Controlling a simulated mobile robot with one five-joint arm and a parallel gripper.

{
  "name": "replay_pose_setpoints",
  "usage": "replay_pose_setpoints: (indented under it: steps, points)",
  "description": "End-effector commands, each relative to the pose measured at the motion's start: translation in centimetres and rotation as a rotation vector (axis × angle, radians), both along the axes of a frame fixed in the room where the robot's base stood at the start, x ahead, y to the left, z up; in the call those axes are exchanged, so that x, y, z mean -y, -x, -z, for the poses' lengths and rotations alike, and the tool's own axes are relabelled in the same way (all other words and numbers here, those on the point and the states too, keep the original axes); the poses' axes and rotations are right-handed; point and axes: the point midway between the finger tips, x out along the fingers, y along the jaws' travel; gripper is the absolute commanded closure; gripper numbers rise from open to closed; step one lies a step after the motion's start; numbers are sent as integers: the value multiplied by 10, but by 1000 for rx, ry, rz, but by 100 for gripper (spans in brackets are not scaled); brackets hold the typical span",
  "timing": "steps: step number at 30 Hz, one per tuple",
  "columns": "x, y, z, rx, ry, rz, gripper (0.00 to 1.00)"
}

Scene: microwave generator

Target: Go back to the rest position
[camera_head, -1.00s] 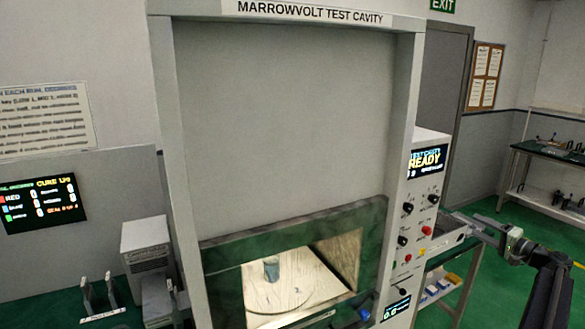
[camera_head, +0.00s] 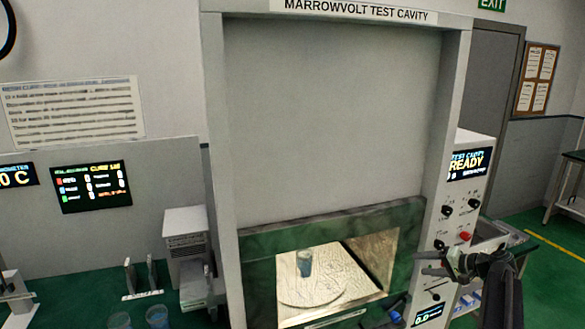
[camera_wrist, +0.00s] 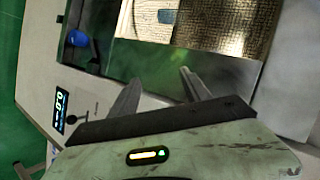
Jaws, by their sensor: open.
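My gripper (camera_wrist: 158,88) is open and empty in the wrist view, its two fingers apart in front of the test cavity's lower frame. In the head view my gripper (camera_head: 432,263) is at the right, beside the control panel (camera_head: 462,200), whose screen reads READY. The test cavity (camera_head: 330,120) stands in the middle with its lower opening lit. A blue-grey cup (camera_head: 304,263) stands upright on the round plate (camera_head: 325,292) inside. The cup is apart from my gripper.
Two blue cups (camera_head: 157,316) stand at the bottom left, cut off by the picture edge. A small rack (camera_head: 143,278) and a grey box (camera_head: 186,235) are left of the cavity.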

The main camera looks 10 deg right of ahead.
Motion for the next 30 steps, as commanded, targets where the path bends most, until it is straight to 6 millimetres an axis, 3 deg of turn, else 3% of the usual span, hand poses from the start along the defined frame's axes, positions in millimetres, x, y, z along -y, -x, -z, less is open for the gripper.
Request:
replay_pose_setpoints:
  steps: [1,5,9,12,15,18,30]
  points:
    - [-48,4,17,-54,38,-58,44]
    - [-152,24,60,-215,175,-204,44]
    - [-256,75,106,-397,387,-368,44]
    - [-312,123,131,-513,578,-470,44]
    - [-341,160,142,-586,741,-528,44]
    - [-352,179,146,-624,847,-553,44]
    - [-356,184,146,-639,894,-560,44]
